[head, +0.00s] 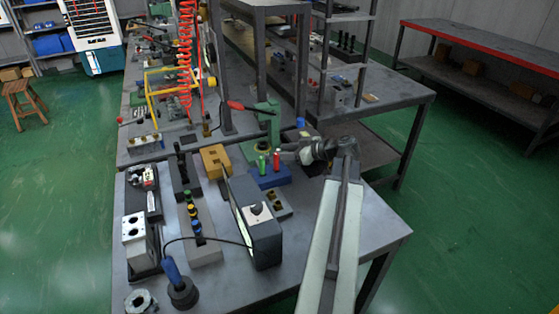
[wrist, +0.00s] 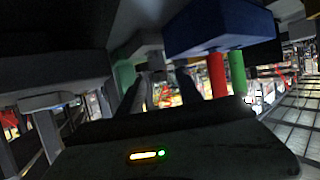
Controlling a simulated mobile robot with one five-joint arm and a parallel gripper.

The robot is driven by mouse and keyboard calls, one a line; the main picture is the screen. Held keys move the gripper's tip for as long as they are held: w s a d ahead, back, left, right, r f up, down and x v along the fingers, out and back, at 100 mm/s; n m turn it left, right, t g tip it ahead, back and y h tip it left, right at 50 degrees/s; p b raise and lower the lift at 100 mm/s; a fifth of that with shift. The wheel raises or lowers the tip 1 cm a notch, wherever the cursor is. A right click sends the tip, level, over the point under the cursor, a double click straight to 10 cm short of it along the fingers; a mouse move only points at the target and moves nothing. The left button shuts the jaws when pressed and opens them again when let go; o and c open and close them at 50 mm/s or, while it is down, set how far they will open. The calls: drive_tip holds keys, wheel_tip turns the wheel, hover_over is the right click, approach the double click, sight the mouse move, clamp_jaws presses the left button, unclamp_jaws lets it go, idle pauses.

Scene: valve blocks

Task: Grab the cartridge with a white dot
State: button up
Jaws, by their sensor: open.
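I cannot make out a white dot on any cartridge. In the head view, a blue block (head: 271,179) holds a green cartridge (head: 262,166) and a red cartridge (head: 277,160), both upright. The wrist view is upside down and shows the blue block (wrist: 222,32) with the red cartridge (wrist: 217,76) and green cartridge (wrist: 237,72) pointing down. My gripper (head: 287,152) is open, just behind and right of the red cartridge, with nothing seen between its jaws. A grey block (head: 204,247) holds several coloured cartridges (head: 192,213); a dark block (head: 184,185) holds black ones.
A dark box with a knob (head: 262,235) stands in front of the blue block. A yellow block (head: 215,161) is to its left and a green press (head: 268,120) behind it. A white-topped valve block (head: 134,228) stands at left. The table's right front corner is clear.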

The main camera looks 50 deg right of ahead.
clamp_jaws()
drive_tip(key=shift+r, duration=0.15)
wheel_tip(320, 180, up, 10)
drive_tip(key=p, duration=1)
